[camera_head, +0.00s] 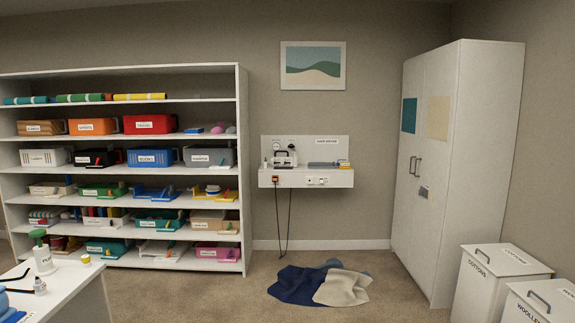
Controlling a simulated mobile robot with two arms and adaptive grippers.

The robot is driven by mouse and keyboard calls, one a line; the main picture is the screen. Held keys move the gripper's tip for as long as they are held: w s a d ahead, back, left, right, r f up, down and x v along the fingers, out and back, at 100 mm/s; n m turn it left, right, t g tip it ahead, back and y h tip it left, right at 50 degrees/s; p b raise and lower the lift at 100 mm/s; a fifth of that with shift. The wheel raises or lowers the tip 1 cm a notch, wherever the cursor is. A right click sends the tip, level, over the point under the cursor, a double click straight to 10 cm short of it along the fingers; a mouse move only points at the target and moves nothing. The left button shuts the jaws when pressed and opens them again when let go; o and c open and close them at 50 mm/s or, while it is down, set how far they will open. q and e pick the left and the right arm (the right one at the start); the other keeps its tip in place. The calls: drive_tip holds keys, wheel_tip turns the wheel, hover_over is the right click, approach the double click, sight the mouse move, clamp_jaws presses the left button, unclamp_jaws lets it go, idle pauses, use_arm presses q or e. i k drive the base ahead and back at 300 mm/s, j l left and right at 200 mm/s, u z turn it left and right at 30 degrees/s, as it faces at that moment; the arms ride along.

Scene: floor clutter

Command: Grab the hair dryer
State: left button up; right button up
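I cannot clearly make out a hair dryer. A white wall shelf (335,179) holds a small pale appliance with a dark handle (285,158), too small to identify for sure. Folded grey-blue items (322,164) lie to its right, under a small label (327,141) I cannot read. A dark cord (289,215) hangs from the shelf front near an orange-red plug or switch (275,179). Neither of my grippers is in view.
Cloths (297,284) lie heaped on the carpet below the shelf. A tall shelving unit (242,170) with labelled bins stands left, a white cabinet (470,170) right. White hampers (500,285) fill the right corner. A white table (75,290) with bottles is at lower left.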

sight(291, 162)
drive_tip(key=i+u, duration=0.1)
drive_tip(key=i, duration=4.85)
